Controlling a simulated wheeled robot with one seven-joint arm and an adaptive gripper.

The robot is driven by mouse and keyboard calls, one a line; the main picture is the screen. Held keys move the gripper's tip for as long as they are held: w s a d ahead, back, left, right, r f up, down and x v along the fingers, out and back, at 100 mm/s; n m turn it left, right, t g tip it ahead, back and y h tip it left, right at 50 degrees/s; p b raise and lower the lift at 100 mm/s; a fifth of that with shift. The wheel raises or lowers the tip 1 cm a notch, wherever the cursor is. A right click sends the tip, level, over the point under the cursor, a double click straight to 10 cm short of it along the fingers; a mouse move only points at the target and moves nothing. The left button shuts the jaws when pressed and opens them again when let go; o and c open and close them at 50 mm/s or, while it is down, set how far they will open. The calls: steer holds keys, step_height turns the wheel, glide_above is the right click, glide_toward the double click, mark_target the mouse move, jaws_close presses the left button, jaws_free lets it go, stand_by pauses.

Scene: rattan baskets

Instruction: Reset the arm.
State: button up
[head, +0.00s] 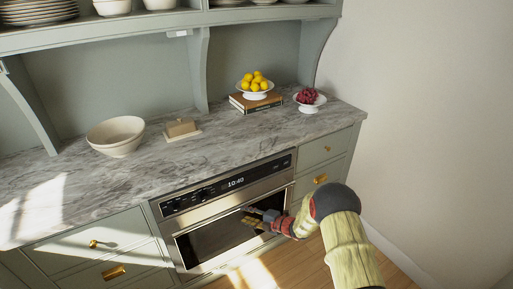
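My arm (348,240) comes in from the bottom right of the head view and bends left at a dark elbow joint. My gripper (247,215) is at the end of it, in front of the oven door (215,238). It points left and is below the counter's front edge. The fingers are small and dark against the dark oven glass, so I cannot tell how far apart they are. I see no object clearly held in it, and I cannot tell whether it touches the oven.
A marble counter (235,150) holds stacked bowls (117,135), a butter dish (181,128), lemons (255,82) in a white bowl on books (254,103), and a bowl of red fruit (309,98). Drawers (88,243) flank the oven. A bare wall (430,120) stands at right.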

steer(key=s+f+n+g+h, duration=0.15)
steer(key=s+n+g, duration=0.55)
steer(key=s+n, duration=1.05)
steer(key=s+d+r+n+t+h, duration=0.1)
steer(key=s+d+r+n+h, duration=0.2)
steer(key=s+d+r+n, duration=0.5)
steer(key=s+d+r+n+t+h, duration=0.2)
steer(key=s+d+r+n, duration=0.7)
steer(key=r, duration=0.9)
steer(key=s+d+r+n+t+h, duration=0.2)
steer(key=s+d+r+n+h, duration=0.3)
steer(key=s+d+r+n, duration=0.4)
steer(key=s+d+r, duration=0.1)
steer(key=s+r, duration=0.3)
steer(key=shift+d, duration=0.15)
